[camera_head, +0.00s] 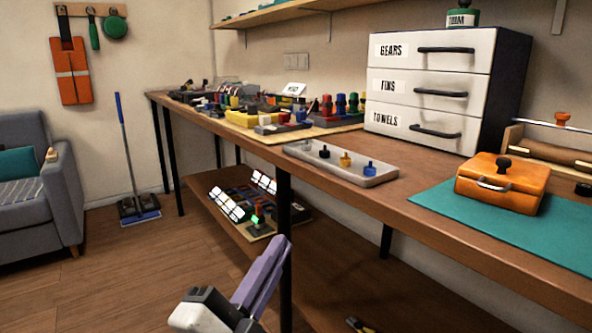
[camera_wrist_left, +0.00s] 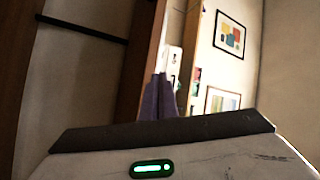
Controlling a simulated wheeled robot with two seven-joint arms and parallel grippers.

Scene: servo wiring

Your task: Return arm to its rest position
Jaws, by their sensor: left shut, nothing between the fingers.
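My left gripper (camera_head: 277,245) has purple fingers and shows at the bottom middle of the head view. It is in front of the long wooden workbench (camera_head: 420,225) and below the level of its top. Its fingers are shut with nothing between them and point up. The same purple fingers show in the left wrist view (camera_wrist_left: 159,92), above a white arm part with a green light. They touch nothing that I can see. My right gripper is in neither view.
The workbench holds a grey tray (camera_head: 378,181) of small knobs, a drawer cabinet (camera_head: 430,85) and an orange box (camera_head: 520,200) on a teal mat (camera_head: 555,235). A lower shelf (camera_head: 245,248) with electronics and bench legs are near my gripper. Open floor (camera_head: 120,280) lies left.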

